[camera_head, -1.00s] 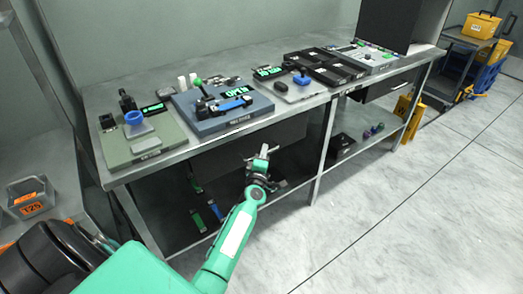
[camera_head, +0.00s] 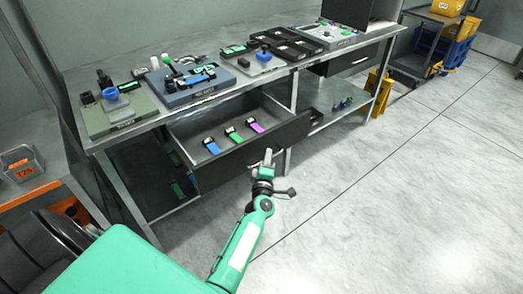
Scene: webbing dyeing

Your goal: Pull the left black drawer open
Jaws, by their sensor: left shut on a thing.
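The left black drawer (camera_head: 225,165) under the workbench stands pulled out, with its grey inside showing. A blue-ended item (camera_head: 212,146), a green-ended item (camera_head: 235,136) and a purple-ended item (camera_head: 256,128) lie in it. My left gripper (camera_head: 268,160) is at the drawer's front, right of its middle, and is shut on its handle. The handle is mostly hidden by the gripper. My right gripper is not in view.
The workbench (camera_head: 135,133) carries several devices on coloured bases. A right drawer (camera_head: 350,60) is shut. A lower shelf (camera_head: 325,121) holds small coloured items. A grey bin (camera_head: 20,165) stands at the left. The floor (camera_head: 370,200) in front and to the right is clear.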

